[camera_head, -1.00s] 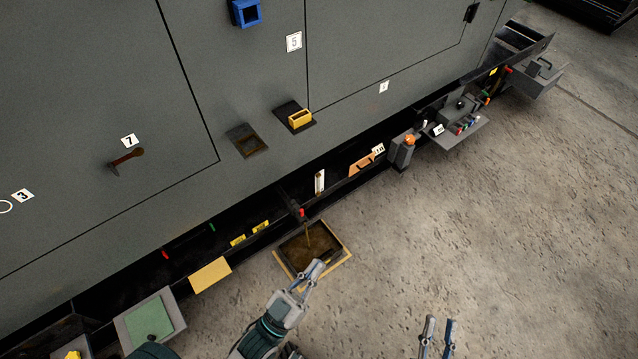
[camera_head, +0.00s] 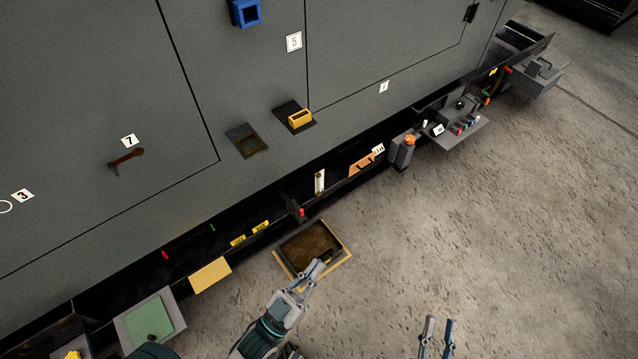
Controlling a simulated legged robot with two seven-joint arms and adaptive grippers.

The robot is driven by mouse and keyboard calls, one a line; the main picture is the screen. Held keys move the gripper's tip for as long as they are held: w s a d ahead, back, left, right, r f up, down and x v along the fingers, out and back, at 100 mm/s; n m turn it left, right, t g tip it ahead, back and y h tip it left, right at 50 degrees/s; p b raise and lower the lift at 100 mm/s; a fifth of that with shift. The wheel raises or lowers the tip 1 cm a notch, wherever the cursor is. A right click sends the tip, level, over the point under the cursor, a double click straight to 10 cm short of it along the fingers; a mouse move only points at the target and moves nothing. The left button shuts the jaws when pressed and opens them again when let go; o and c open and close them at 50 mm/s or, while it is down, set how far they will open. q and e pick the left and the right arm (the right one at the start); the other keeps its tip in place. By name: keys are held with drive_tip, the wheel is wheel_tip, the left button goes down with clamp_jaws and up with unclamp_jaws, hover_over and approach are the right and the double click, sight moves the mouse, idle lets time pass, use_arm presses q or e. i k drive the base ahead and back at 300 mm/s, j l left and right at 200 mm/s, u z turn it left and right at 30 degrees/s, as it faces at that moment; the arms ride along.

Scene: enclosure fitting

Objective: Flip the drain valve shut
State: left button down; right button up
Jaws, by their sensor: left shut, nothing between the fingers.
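The drain valve (camera_head: 301,213) is a small fitting with a red handle at the cabinet's lower edge, above the drip tray (camera_head: 341,244). The tray is a square pan with a yellow rim and brown contents, on the floor. No stream shows between valve and tray. My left gripper (camera_head: 320,266) is shut and empty over the tray's near side, below and apart from the valve in the picture. Its fingers hide part of the tray. My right gripper (camera_head: 437,334) is open and empty at the bottom edge, over bare floor.
The grey cabinet (camera_head: 90,90) fills the upper left. A box with a green lid (camera_head: 150,320) and a yellow plate (camera_head: 210,275) stick out left of the tray. A post with an orange top (camera_head: 404,153) stands to the right. The floor (camera_head: 520,240) at right is clear.

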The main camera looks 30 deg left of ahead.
sight(297, 207)
drive_tip(key=i+l, duration=0.2)
drive_tip(key=l, duration=0.15)
drive_tip(key=i+l+u, duration=0.1)
drive_tip(key=l, duration=0.25)
drive_tip(key=i+l+u, duration=0.1)
drive_tip(key=i+l, duration=0.2)
drive_tip(key=l+u, duration=0.1)
drive_tip(key=u, duration=1.3)
drive_tip(key=k, duration=0.6)
drive_tip(key=i+l, duration=0.25)
drive_tip(key=l, duration=0.15)
drive_tip(key=i+l, duration=0.45)
drive_tip(key=l, duration=0.3)
